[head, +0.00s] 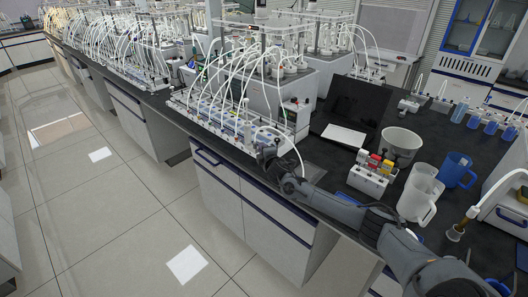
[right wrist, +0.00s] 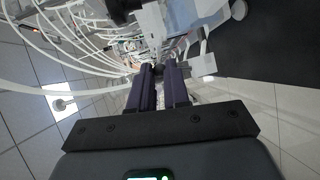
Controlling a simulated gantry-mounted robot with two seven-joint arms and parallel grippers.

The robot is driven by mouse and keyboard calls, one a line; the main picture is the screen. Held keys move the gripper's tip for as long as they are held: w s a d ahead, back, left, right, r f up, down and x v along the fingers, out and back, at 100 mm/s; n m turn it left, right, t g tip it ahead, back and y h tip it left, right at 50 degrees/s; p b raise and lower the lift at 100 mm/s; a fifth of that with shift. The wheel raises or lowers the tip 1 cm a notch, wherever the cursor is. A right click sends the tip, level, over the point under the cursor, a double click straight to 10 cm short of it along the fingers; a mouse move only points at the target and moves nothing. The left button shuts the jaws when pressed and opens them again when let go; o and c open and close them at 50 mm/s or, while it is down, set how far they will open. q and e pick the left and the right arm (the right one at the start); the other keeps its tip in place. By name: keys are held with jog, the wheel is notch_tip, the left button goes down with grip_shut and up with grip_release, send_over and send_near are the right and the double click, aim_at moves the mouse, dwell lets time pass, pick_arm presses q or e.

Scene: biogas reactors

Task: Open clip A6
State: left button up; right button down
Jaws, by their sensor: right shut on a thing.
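My right gripper (head: 268,152) reaches the near end of the front reactor rack (head: 222,117), among its white tubes. In the right wrist view its two dark purple fingers (right wrist: 160,72) are close together, shut on a small clip (right wrist: 158,67) that they mostly hide. I cannot read a label, so I cannot tell from the picture that it is A6, nor whether the clip is open. White rack parts and a white block (right wrist: 203,66) show just beyond and beside the fingertips. My left gripper is not in view.
White tubes (right wrist: 70,93) arch close to the left of the fingers. On the dark bench stand a laptop (head: 352,106), a white bowl (head: 400,142), a block with coloured caps (head: 372,176), a white jug (head: 418,194) and a blue jug (head: 455,168). The floor in front is clear.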

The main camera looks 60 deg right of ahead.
jog(key=shift+w+a+f+n+t+h+b, duration=0.15)
jog(key=shift+a+n+t+h+b, duration=0.35)
jog(key=shift+n+b, duration=0.5)
jog(key=shift+a+f+n+t+h+b, duration=0.3)
jog(key=shift+n+t+b, duration=0.35)
jog(key=shift+n, duration=0.75)
jog(key=shift+w+a+f+n+t+h+b, duration=0.1)
jog(key=shift+a+f+n+t+h+b, duration=0.2)
jog(key=shift+n+t+b, duration=0.65)
jog(key=shift+a+r+n+g, duration=0.1)
jog(key=shift+n+g, duration=0.25)
jog(key=shift+g, duration=0.05)
jog(key=c, duration=1.1)
grip_release()
jog(key=shift+s+a, duration=0.1)
jog(key=shift+s, duration=0.05)
